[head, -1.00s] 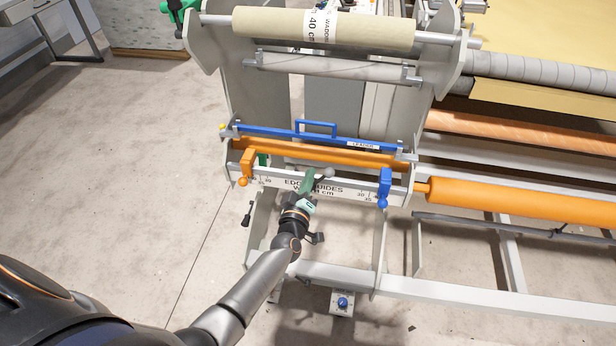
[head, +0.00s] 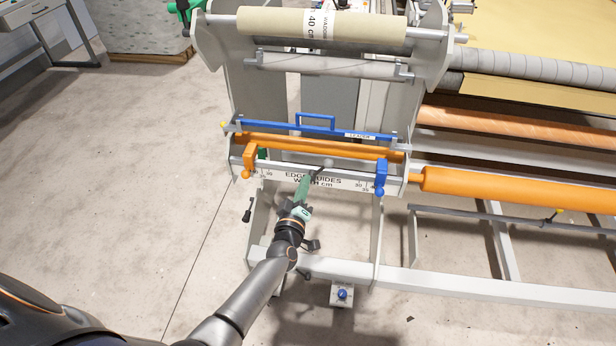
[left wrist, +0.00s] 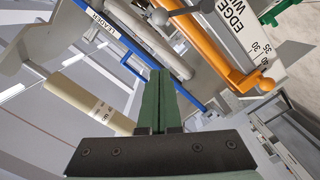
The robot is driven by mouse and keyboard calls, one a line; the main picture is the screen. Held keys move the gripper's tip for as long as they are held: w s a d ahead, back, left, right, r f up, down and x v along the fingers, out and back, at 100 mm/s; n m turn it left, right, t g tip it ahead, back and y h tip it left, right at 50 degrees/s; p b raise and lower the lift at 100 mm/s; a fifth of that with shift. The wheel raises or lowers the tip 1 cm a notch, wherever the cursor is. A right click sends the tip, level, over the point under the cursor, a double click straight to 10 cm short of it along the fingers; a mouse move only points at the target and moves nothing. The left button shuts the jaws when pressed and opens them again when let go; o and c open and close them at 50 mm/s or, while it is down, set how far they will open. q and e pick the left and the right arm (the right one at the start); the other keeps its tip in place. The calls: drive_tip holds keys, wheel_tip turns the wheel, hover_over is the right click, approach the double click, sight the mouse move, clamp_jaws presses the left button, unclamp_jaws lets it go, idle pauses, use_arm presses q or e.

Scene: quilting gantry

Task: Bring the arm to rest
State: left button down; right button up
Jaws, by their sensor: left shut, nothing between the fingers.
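My left gripper (head: 305,179) has slim green fingers, shut together with nothing between them. In the head view it is in front of the white edge-guides bar (head: 313,181), covering part of its lettering. A grey ball-ended lever (head: 328,163) is just beyond the fingertips; I cannot tell how large the gap is. In the left wrist view the shut green fingers (left wrist: 158,74) point up across the blue leader bar (left wrist: 129,62). My right gripper is out of view.
An orange guide (head: 248,160) and a blue guide (head: 381,177) sit on the bar, either side of my gripper. Above are an orange roller (head: 330,148) and a wadding roll (head: 270,22). A low white frame rail (head: 450,281) runs right. The floor at left is clear.

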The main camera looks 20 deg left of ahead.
use_arm(q)
drive_tip(key=s+d+f+m+g+h, duration=0.2)
drive_tip(key=s+f+m, duration=0.1)
drive_tip(key=s, duration=0.6)
drive_tip(key=s+d+f+m+g+h, duration=0.2)
drive_tip(key=s+m, duration=0.4)
drive_tip(key=s, duration=0.4)
drive_tip(key=s+d+f+m+g+h, duration=0.1)
drive_tip(key=s+d+f+m+g, duration=0.2)
drive_tip(key=s, duration=0.7)
drive_tip(key=shift+s+f+m+g+h, duration=0.15)
drive_tip(key=shift+f+m+g+h, duration=0.25)
drive_tip(key=shift+f+m, duration=0.55)
